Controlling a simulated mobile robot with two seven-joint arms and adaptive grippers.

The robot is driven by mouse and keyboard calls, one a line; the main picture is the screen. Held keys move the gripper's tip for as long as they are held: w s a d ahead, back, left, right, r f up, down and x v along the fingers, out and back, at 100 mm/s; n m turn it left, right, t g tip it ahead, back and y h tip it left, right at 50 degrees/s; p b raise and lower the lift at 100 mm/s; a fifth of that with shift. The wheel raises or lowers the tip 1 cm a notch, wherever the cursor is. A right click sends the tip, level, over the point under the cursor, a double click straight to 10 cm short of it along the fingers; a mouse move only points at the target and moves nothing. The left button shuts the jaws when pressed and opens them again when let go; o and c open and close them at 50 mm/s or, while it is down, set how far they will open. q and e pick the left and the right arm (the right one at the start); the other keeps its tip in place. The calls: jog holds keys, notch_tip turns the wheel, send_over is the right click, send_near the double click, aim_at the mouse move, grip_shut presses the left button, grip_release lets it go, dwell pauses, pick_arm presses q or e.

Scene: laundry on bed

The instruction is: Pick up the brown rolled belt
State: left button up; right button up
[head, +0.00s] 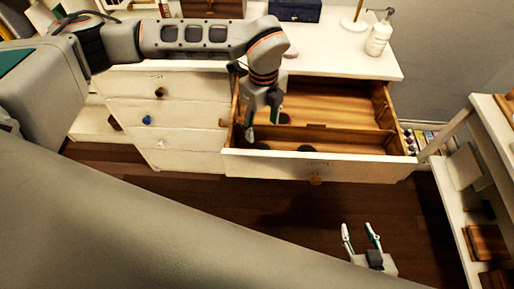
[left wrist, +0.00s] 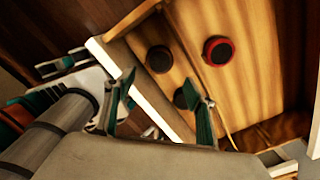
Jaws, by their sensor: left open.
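Three rolled round items lie in the open drawer (head: 345,146). In the left wrist view one is dark brownish (left wrist: 159,58), one is black with a red edge (left wrist: 218,50), and one is dark (left wrist: 187,95), close to a fingertip. The dark brownish one looks most like the brown belt, but the colours are dim. My left gripper (head: 262,126) is open and empty, pointing down over the drawer's left part; its spread fingers also show in the left wrist view (left wrist: 163,84). My right gripper (head: 359,232) is open and empty, low in front of the drawer.
The drawer has a wooden divider (head: 340,131) and a white front panel beside my left gripper. The white dresser top (head: 335,58) holds a pump bottle (head: 379,36), a lamp base and boxes at the back. A white shelf (head: 455,190) stands at the right.

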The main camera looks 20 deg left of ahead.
pick_arm(q)
jog(key=f, duration=0.6)
jog(key=f+p, duration=0.1)
jog(key=f, duration=0.4)
jog(key=shift+s+d+f, duration=0.15)
jog(key=shift+d+f, duration=0.05)
jog(key=shift+f, duration=0.15)
jog(key=c, duration=1)
